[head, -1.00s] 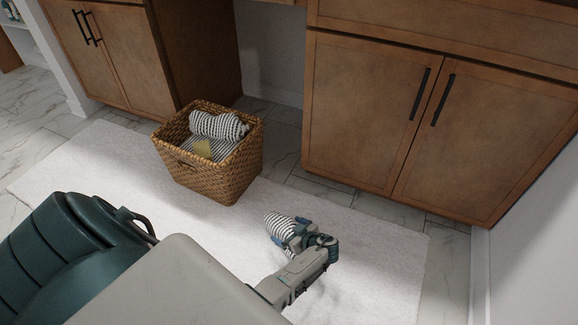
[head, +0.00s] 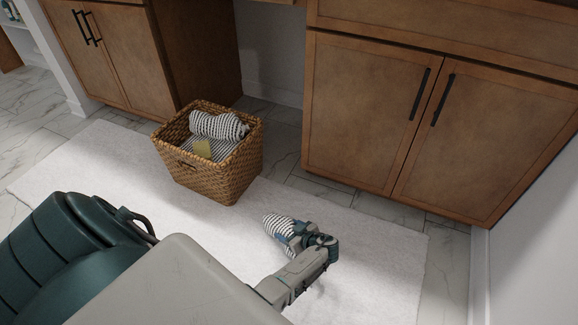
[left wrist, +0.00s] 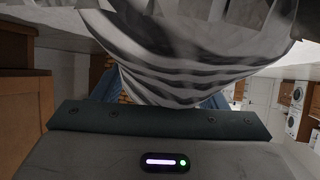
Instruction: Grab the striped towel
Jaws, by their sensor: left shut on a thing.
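A black-and-white striped towel (head: 277,225) is held in my left gripper (head: 292,232), low over the white rug in the head view. In the left wrist view the striped towel (left wrist: 190,60) fills the space in front of the gripper (left wrist: 160,100), with blue finger parts on both sides of it. The gripper is shut on the towel. Another striped cloth (head: 218,125) lies in the wicker basket (head: 228,175), left of and beyond the gripper. My right gripper is not in view.
Wooden cabinets (head: 385,120) stand behind and to the right. A white wall (head: 535,260) is at the right edge. The rug around the gripper is clear.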

